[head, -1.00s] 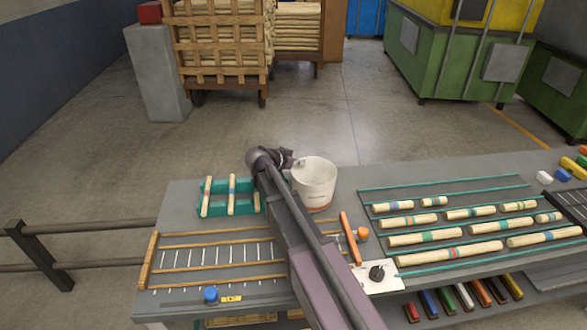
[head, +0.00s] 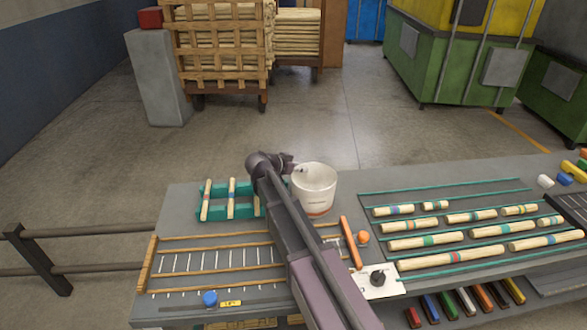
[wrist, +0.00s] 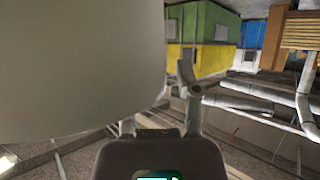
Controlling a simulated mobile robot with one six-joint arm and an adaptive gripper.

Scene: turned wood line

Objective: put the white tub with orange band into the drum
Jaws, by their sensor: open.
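The white tub (head: 315,186) with an orange band low on its side stands upright on the grey bench, near its back edge. My gripper (head: 294,167) is at the tub's upper left, by the rim. In the wrist view the tub (wrist: 75,70) is a large pale surface filling the left side. One finger of my gripper (wrist: 188,85) shows to the right of it; the other is mostly hidden. The jaws are open and I see no grip on the tub. I cannot make out a drum in either view.
A green rack (head: 212,213) with striped wooden pieces is left of my arm. Striped rods (head: 428,240) fill the right.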

